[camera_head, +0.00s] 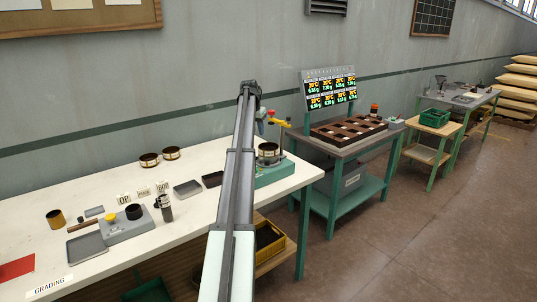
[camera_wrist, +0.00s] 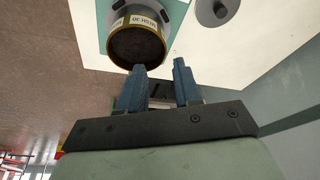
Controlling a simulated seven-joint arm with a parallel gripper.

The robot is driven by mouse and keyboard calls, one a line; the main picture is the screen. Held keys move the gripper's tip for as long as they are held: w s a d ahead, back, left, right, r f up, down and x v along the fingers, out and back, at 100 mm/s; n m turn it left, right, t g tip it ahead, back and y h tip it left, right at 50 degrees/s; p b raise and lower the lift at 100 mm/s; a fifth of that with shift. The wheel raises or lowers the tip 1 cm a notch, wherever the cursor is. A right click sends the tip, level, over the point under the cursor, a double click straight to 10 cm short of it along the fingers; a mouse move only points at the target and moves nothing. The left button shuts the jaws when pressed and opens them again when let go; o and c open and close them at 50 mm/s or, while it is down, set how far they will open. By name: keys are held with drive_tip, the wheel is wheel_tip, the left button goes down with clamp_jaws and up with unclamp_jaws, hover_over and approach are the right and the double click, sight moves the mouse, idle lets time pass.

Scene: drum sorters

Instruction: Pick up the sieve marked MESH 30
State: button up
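A round brass sieve (camera_head: 268,149) with a dark mesh sits on a teal stand at the right end of the white bench. In the wrist view the sieve (camera_wrist: 138,46) has a pale label, upside down, that appears to read MESH 30. My gripper (camera_wrist: 160,65) is open, with nothing between its two blue fingers. The left fingertip is close to the sieve's rim; I cannot tell whether it touches. In the head view my gripper (camera_head: 261,116) is small, above the sieve. Two similar brass sieves, one left (camera_head: 150,160) and one right (camera_head: 171,153), stand at the bench's back; their labels are unreadable.
A yellow and red lever (camera_head: 278,122) rises by the teal stand (camera_head: 275,174). A grey round part (camera_wrist: 215,11) shows beside the sieve in the wrist view.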

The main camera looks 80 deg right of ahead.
sight(260, 145)
drive_tip(key=x, duration=0.3)
drive_tip(key=shift+d+f, duration=0.1)
drive_tip(key=shift+f, duration=0.05)
drive_tip(key=shift+w+d+x, duration=0.15)
drive_tip(key=shift+x, duration=1.2)
drive_tip(key=shift+w+d+x, duration=0.15)
drive_tip(key=shift+x, duration=1.2)
drive_tip(key=shift+c, duration=0.2)
